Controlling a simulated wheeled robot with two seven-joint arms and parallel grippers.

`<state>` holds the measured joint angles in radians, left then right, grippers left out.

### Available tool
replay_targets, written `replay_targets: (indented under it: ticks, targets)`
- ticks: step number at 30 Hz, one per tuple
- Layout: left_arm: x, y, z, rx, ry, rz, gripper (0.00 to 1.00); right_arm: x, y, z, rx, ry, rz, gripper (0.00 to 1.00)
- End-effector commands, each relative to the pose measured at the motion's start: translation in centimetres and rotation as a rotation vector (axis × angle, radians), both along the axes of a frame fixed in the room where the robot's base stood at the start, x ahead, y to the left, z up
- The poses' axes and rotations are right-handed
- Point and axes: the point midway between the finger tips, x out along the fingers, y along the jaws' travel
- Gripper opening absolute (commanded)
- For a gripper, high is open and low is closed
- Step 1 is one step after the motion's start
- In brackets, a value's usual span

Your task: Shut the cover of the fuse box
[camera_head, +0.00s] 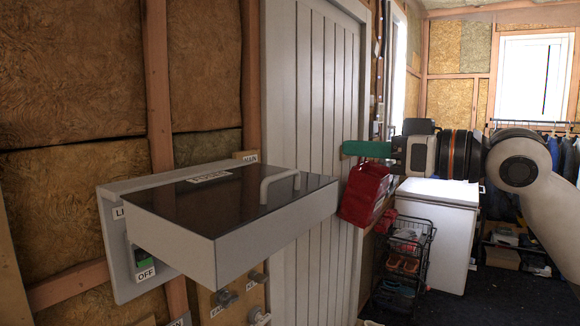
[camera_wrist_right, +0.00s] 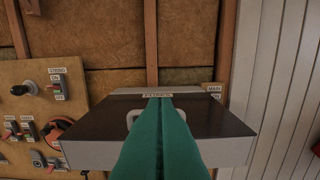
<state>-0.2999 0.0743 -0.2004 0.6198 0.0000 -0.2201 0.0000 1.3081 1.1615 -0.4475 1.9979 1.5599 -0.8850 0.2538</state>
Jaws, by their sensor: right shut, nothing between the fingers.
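The fuse box's grey back plate (camera_head: 122,270) is on the insulated wall in the head view. Its cover (camera_head: 228,208), with a dark panel and grey rim, stands out from the wall, raised and roughly level. A pale handle (camera_head: 280,184) is near its outer right end. A switch with an OFF label (camera_head: 145,272) shows below the cover. My right gripper (camera_head: 346,148) has green fingers, shut and empty, right of the cover and apart from it. In the right wrist view, the fingers (camera_wrist_right: 160,102) overlap the cover (camera_wrist_right: 105,122) and part of its handle (camera_wrist_right: 131,117). My left gripper is not in view.
A grey panelled door (camera_head: 310,110) stands behind the cover, with a red container (camera_head: 364,193) to its right. A black wire rack (camera_head: 405,262) and white cabinet (camera_head: 437,230) stand farther back. A switch board (camera_wrist_right: 38,112) is left in the wrist view.

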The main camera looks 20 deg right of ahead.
Motion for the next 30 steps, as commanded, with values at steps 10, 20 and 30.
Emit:
replay_targets:
  ticks: [10,20,30]
  targets:
    - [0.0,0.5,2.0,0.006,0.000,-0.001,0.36,2.6,3.0,0.6,-0.005,-0.001,0.013,0.00]
    - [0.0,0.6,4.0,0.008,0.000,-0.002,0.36,7.5,6.6,-0.8,-0.009,0.000,0.007,0.00]
    - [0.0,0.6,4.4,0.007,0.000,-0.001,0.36,7.9,7.0,-3.7,-0.008,-0.004,0.008,0.00]
